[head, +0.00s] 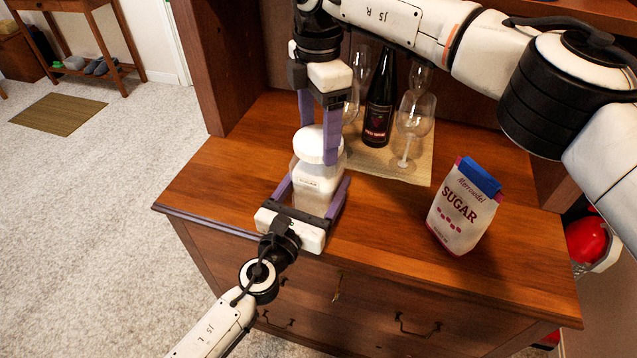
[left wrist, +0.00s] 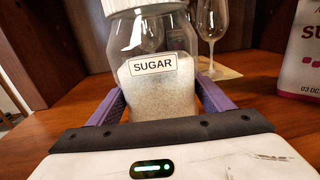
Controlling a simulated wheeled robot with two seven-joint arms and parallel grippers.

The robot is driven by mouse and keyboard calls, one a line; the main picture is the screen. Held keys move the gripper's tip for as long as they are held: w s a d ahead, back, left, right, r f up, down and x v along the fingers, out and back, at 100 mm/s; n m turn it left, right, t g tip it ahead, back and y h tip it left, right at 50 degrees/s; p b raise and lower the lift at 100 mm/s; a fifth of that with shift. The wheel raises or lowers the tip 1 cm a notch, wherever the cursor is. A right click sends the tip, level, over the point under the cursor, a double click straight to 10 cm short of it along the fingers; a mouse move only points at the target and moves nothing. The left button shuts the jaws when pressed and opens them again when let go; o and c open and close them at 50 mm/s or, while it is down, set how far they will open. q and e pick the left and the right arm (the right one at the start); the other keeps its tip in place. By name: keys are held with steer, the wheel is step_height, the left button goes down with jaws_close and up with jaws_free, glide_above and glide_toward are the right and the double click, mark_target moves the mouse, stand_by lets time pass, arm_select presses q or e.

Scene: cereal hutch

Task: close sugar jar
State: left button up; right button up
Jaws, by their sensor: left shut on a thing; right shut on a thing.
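The sugar jar (head: 316,188) stands upright on the wooden hutch top near its front left. It is clear, with a SUGAR label and white sugar inside, and it fills the middle of the left wrist view (left wrist: 160,85). My left gripper (head: 318,190) is shut on the jar body, one purple finger on each side. The white lid (head: 315,146) is at the jar's mouth; its lower part also shows in the left wrist view (left wrist: 140,5). My right gripper (head: 319,140) points down from above and is shut on the lid. I cannot tell whether the lid is fully seated.
A SUGAR bag (head: 462,208) with a blue top stands to the right of the jar. Behind, a dark wine bottle (head: 379,105) and several wine glasses (head: 413,118) stand on a woven mat (head: 392,170). The hutch top (head: 385,225) is clear between jar and bag.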

steer(key=m, duration=0.3)
steer(key=shift+m, duration=0.3)
steer(key=o, duration=1.3)
steer(key=shift+c, duration=0.2)
steer(key=shift+r, duration=0.1)
step_height(320, 180, up, 12)
arm_select(q)
steer(key=o, duration=2.2)
steer(key=shift+c, duration=0.2)
steer(key=shift+s, duration=0.1)
steer(key=v, duration=1)
steer(key=shift+s, duration=0.1)
